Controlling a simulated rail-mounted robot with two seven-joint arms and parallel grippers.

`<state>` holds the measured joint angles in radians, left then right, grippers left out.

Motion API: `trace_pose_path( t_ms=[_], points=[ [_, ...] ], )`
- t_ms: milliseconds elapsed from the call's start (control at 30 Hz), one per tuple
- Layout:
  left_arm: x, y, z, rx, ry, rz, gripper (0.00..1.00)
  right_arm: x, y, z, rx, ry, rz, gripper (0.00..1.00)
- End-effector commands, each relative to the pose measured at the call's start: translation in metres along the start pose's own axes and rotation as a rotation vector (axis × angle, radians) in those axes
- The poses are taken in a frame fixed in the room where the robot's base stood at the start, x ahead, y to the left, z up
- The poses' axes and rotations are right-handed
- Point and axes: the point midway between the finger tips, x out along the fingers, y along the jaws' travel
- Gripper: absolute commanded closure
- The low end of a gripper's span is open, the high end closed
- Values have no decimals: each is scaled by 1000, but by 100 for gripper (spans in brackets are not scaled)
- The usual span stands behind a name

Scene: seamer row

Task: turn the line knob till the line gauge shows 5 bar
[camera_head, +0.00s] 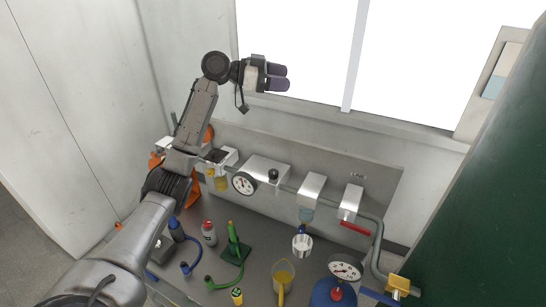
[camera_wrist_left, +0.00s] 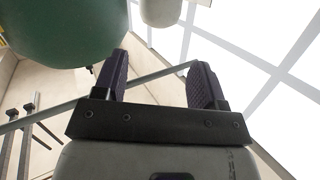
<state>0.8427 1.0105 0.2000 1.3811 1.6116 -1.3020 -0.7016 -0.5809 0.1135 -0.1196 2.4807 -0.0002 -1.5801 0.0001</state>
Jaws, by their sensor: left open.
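A small round white-faced gauge (camera_head: 244,183) sits on the pipe along the wall panel; its needle is too small to read. To its right, a black knob (camera_head: 273,175) stands on a pale grey block (camera_head: 262,167). I take these for the line gauge and line knob, but no label is readable. My left gripper (camera_head: 286,77) is raised well above and behind the knob, in front of the window, pointing right. In the left wrist view its two dark fingers (camera_wrist_left: 161,75) are apart with nothing between them. My right gripper is in neither view.
A second gauge (camera_head: 345,267) stands front right by a blue vessel (camera_head: 329,294). The air around my gripper looks clear.

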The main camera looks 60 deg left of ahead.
Motion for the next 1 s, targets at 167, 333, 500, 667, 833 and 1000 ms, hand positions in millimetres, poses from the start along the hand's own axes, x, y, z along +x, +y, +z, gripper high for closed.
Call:
trace_pose_path(
  t_ms=[167,333,500,667,833,1000],
  points=[
    [60,-6,-3,-36,-289,31,35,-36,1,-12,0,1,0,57],
    [88,-6,74,-180,-653,-3,35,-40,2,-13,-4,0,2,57],
    [73,-6,176,-412,-1061,-148,35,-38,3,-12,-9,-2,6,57],
    [42,-11,205,-631,-1247,-343,35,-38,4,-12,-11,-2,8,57],
    [24,-8,210,-807,-1331,-509,35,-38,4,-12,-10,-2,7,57],
    [20,-4,210,-931,-1344,-603,35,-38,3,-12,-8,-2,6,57]
  ],
)
